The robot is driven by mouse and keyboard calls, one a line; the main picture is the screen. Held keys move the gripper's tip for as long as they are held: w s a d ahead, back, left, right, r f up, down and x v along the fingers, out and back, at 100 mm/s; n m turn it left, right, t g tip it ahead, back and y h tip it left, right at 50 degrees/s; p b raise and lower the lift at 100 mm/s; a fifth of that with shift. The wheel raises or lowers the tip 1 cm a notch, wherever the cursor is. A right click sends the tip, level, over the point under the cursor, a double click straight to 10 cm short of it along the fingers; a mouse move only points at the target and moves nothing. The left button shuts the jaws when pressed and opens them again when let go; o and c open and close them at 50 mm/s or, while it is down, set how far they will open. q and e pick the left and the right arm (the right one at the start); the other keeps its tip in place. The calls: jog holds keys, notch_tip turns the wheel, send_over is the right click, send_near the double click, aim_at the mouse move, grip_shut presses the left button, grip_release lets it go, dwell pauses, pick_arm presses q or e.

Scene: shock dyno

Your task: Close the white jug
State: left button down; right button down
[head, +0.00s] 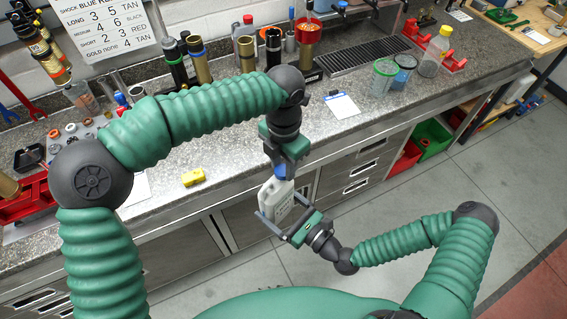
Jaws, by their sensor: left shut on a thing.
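The white jug (277,201) is in the air in front of the counter, near the middle of the head view. My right gripper (284,226) comes from the lower right, and its long grey fingers are around the jug's lower part. My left gripper (282,163) points down from above and is shut on a small blue cap (280,171). The cap is right at the top of the jug. The fingers hide the jug's neck, so I cannot tell whether the cap is seated.
The speckled counter (235,155) runs behind the jug, with a yellow block (193,178) near its front edge. A clipboard (343,106), clear cups and a yellow-capped bottle (434,55) stand farther right. Drawers (365,165) are below. The floor in front is clear.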

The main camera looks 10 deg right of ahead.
pick_arm(q)
jog(key=shift+d+r, duration=0.1)
jog(key=shift+d, duration=0.1)
jog(key=c, duration=1.3)
grip_release()
jog(key=o, duration=0.3)
jog(key=shift+o, duration=0.2)
notch_tip(320, 180, up, 4)
jog(key=shift+r, duration=0.2)
jog(key=shift+a, duration=0.1)
jog(key=shift+c, duration=0.5)
